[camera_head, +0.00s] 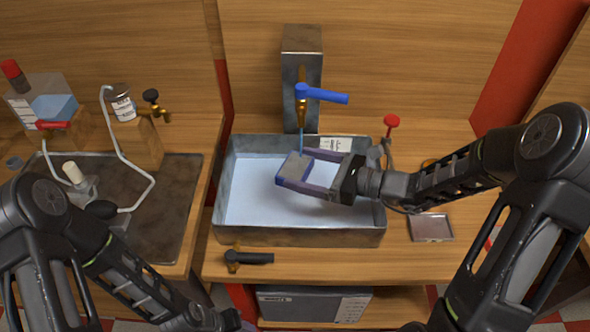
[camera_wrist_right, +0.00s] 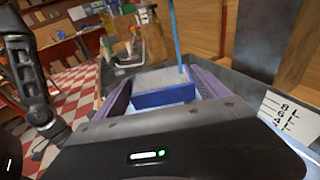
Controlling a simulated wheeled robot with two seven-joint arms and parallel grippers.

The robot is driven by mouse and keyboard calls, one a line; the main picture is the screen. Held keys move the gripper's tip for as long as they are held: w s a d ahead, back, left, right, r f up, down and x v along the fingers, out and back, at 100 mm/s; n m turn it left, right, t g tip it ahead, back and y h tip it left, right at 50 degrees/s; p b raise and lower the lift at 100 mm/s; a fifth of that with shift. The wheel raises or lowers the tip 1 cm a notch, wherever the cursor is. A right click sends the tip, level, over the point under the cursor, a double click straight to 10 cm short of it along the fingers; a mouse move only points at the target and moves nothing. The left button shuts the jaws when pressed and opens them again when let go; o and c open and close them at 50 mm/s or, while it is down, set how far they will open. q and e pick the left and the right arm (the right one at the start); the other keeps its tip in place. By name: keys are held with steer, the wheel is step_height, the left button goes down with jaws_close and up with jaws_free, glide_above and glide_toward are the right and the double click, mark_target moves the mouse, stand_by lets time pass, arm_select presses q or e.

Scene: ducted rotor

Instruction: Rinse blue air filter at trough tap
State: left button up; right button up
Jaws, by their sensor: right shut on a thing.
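The air filter (camera_head: 295,168) is a small blue-framed block with a grey face. It also shows in the right wrist view (camera_wrist_right: 160,97). My right gripper (camera_head: 305,175) is shut on it, with a finger on each side, and holds it over the metal trough (camera_head: 300,237). The tap (camera_head: 301,92) has a blue lever (camera_head: 325,96) pointing right. A thin blue water stream (camera_head: 303,135) runs from the spout down to the filter; in the right wrist view the stream (camera_wrist_right: 175,40) meets its far right part. My left arm is at the lower left; its fingers are out of view.
The trough holds pale bluish water (camera_head: 260,200). A black-handled valve (camera_head: 250,258) lies on the front ledge. A small tray (camera_head: 431,227) and a red-knobbed part (camera_head: 391,122) are at the right. A dark bench with bottles and tubing (camera_head: 150,220) stands at the left.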

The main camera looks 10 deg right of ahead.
steer(key=shift+s+d, duration=0.1)
steer(key=shift+d, duration=0.05)
stand_by(0.5)
steer(key=shift+s+d, duration=0.15)
steer(key=shift+d, duration=0.2)
steer(key=shift+s, duration=0.15)
stand_by(0.4)
steer(key=s+a, duration=0.3)
steer(key=s, duration=0.4)
steer(key=shift+a, duration=0.35)
stand_by(1.6)
